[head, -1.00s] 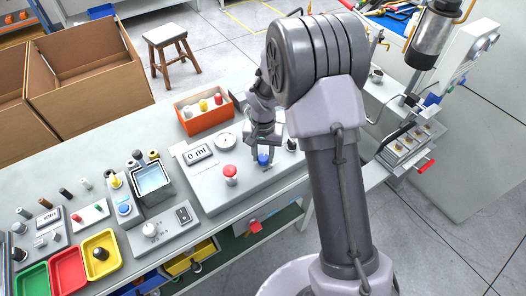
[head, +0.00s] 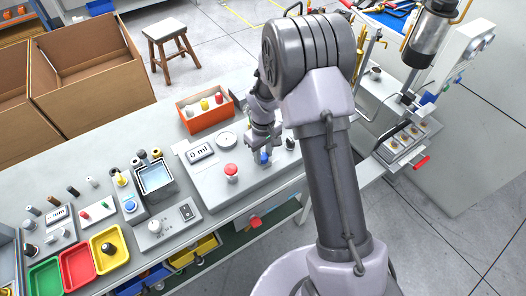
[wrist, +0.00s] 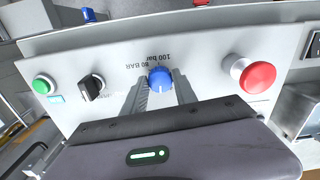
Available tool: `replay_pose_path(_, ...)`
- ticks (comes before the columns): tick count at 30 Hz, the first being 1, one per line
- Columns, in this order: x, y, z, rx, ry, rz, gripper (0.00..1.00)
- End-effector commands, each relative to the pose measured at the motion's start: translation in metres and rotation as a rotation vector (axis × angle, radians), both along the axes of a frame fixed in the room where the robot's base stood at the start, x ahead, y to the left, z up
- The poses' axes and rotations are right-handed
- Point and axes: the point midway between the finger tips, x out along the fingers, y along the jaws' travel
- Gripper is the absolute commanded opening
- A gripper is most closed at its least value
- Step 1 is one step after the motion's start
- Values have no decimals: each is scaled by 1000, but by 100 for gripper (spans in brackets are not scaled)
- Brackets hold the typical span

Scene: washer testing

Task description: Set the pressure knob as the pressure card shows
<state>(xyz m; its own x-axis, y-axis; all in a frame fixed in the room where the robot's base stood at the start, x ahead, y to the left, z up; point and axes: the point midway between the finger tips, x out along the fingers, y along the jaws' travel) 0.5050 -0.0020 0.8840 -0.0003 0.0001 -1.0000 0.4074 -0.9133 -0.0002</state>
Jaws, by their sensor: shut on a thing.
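The blue pressure knob (wrist: 160,78) stands on the light grey panel (wrist: 215,55) in the wrist view, between my two fingers. My gripper (wrist: 161,88) is shut on this knob from both sides. The panel beside the knob bears "80 BAR" and "100 bar", upside down in the wrist view. I cannot tell which lettering belongs to a card. A pale mark shows on the knob, but its exact setting is unclear. In the head view, the blue knob (head: 264,157) shows below my gripper (head: 261,153), partly hidden by it.
A red mushroom button (wrist: 258,75) stands right of the knob in the wrist view. A black selector (wrist: 92,87) and green button (wrist: 44,85) stand left. In the head view, a "0 ml" display (head: 200,152), round gauge (head: 227,139) and orange box (head: 206,112) are nearby.

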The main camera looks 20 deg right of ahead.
Motion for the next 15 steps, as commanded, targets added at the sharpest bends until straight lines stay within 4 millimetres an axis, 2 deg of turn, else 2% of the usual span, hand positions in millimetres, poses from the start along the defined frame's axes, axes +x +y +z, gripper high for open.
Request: replay_pose_path(15, 1, 0, 0, 0, -1, 108, 0)
